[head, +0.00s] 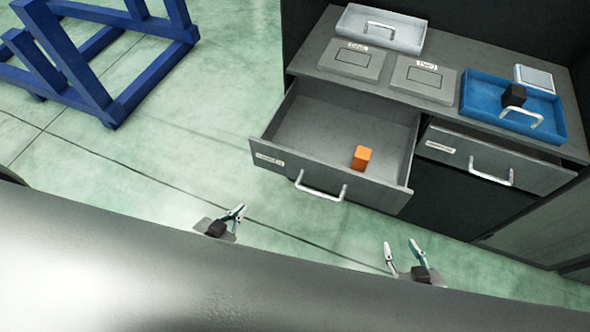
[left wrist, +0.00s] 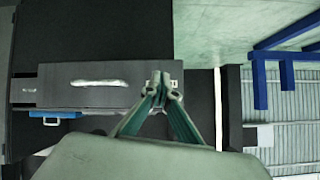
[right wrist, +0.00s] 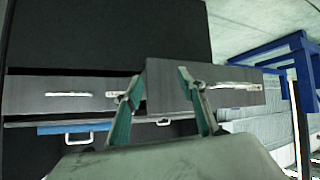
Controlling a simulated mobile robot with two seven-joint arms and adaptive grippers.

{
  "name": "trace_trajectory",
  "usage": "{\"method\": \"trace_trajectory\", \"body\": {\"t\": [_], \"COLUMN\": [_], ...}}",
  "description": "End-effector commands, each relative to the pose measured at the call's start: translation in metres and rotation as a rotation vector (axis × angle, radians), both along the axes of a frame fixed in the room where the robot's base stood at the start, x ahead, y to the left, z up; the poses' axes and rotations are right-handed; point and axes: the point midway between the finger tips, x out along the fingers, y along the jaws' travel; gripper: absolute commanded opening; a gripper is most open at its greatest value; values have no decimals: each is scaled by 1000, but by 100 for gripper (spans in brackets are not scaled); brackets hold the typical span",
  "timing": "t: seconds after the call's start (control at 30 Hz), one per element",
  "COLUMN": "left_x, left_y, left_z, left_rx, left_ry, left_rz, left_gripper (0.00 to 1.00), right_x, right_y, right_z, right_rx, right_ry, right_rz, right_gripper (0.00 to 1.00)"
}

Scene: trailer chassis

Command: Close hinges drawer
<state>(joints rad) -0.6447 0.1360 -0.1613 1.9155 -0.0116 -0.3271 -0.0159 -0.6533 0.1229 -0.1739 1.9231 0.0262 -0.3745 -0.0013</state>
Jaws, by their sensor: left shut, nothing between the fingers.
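The left drawer (head: 287,170) of the grey cabinet is pulled well out, with an orange block (head: 362,157) inside and a silver bar handle (head: 321,190) on its front. A label (head: 269,160) on it is too small to read. My left gripper (head: 238,212) is shut and empty, in front of the drawer and apart from it; the drawer front (left wrist: 125,91) faces it in the left wrist view. My right gripper (head: 404,249) is open and empty, below and in front of the drawer; the drawer front (right wrist: 242,101) also shows in the right wrist view.
The right drawer (head: 520,172) is slightly out. The worktop (head: 455,52) holds a grey tray (head: 345,20), two flat labelled panels and a blue tray (head: 477,93) with a black block (head: 514,95). A blue frame (head: 95,90) stands at left; the floor between is clear.

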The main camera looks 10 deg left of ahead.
Motion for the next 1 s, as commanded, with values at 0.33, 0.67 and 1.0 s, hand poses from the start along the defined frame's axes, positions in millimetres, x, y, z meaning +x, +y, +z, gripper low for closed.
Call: {"method": "trace_trajectory", "body": {"t": [0.33, 0.67, 1.0], "left_x": [105, 110, 76], "left_y": [61, 47, 24], "left_z": [58, 53, -4], "left_rx": [382, 730, 872], "left_ry": [-578, -983, -1154], "left_rz": [-209, -612, -1007], "left_gripper": [0, 0, 0], "right_x": [38, 30, 12], "right_y": [15, 28, 36], "right_z": [-28, -88, -132], "right_rx": [7, 19, 32], "right_ry": [-121, -105, -43], "right_rz": [33, 63, 80], "right_gripper": [40, 40, 40]}}
